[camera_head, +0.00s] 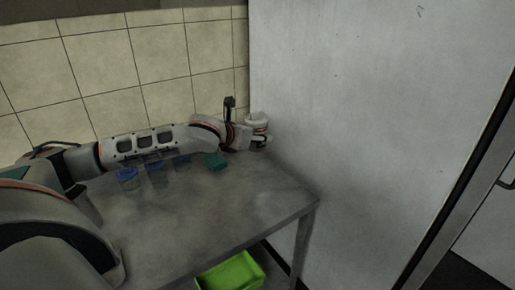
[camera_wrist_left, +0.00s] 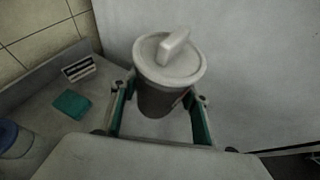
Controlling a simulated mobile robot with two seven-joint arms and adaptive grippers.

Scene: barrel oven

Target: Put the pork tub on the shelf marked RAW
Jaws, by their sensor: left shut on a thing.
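A grey tub with a pale round lid and a raised bar handle (camera_wrist_left: 170,62) is between the fingers of my left gripper (camera_wrist_left: 160,118). A bit of red shows on its side, but no label is readable, so I cannot tell if it is the pork tub. In the head view the tub (camera_head: 257,118) is at the far end of the table, close to the pale wall panel. My left gripper (camera_head: 259,139) is shut on it there. My right gripper is not in view. No shelf marked RAW is in view.
The metal table (camera_head: 220,220) has a clear front. Blue containers (camera_head: 127,174) stand along its back, partly behind my arm, with a teal item (camera_head: 217,161) nearby. A small black-and-white item (camera_wrist_left: 78,68) is at the back edge. A green crate (camera_head: 232,273) sits below. A tall pale panel (camera_head: 370,120) bounds the right.

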